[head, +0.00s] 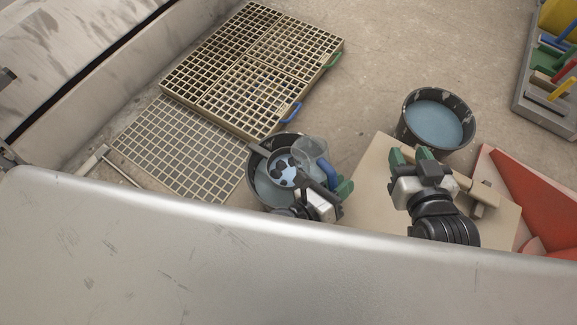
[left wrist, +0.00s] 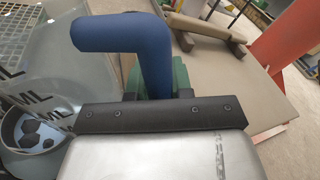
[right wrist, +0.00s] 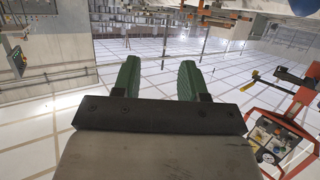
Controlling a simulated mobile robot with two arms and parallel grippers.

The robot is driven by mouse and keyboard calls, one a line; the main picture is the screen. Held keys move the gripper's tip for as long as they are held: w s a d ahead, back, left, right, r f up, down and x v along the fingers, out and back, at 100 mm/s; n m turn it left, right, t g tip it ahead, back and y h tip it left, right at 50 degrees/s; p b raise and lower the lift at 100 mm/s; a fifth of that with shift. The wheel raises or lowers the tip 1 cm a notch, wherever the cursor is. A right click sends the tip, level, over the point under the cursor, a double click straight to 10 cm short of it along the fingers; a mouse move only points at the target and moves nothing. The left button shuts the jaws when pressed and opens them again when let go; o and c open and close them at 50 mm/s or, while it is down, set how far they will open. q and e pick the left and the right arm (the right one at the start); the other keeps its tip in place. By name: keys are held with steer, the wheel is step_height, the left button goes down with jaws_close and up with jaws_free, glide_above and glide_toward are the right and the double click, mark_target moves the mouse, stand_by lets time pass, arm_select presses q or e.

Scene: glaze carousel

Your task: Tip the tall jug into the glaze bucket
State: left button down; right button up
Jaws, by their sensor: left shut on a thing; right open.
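The tall jug (head: 311,149) is clear, with a blue handle and dark "ML" lettering; in the left wrist view its blue handle (left wrist: 120,33) stands large in front. My left gripper (head: 340,190) is shut on that handle. The jug is over or beside a dark bucket (head: 256,190) with blue-grey liquid. A round, pale thing with black patches (head: 286,170) shows there too; I cannot tell how it sits. Whether the jug is tilted is unclear. A second dark bucket (head: 405,128) holds blue liquid. My right gripper (head: 412,155) is open and empty, between that bucket and the board.
A slatted crate (head: 252,70) with green and blue handles lies at the upper left, beside a flat grid (head: 180,145). A beige board (head: 365,190) bears a wooden bar. A red thing (head: 530,195) and a grey rack (head: 530,90) with coloured handles are at right.

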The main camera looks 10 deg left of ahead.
arm_select(q)
steer(key=s+m+b, duration=0.1)
steer(key=d+r+m+b, duration=0.1)
steer(key=m, duration=0.1)
steer(key=shift+s+d+r+t, duration=0.15)
steer(key=shift+s+d+t, duration=0.1)
steer(key=shift+s+t, duration=0.1)
steer(key=shift+s+d+f+m+b, duration=0.15)
steer(key=shift+s+f+m+b, duration=0.1)
steer(key=shift+m+b, duration=0.65)
steer(key=shift+b, duration=0.35)
arm_select(e)
step_height(320, 180, up, 13)
steer(key=s+a+t+y, duration=0.1)
steer(key=t+y, duration=0.3)
steer(key=t, duration=0.8)
steer(key=shift+s+a+t+y, duration=0.3)
steer(key=shift+s+a, duration=0.05)
steer(key=shift+s, duration=0.45)
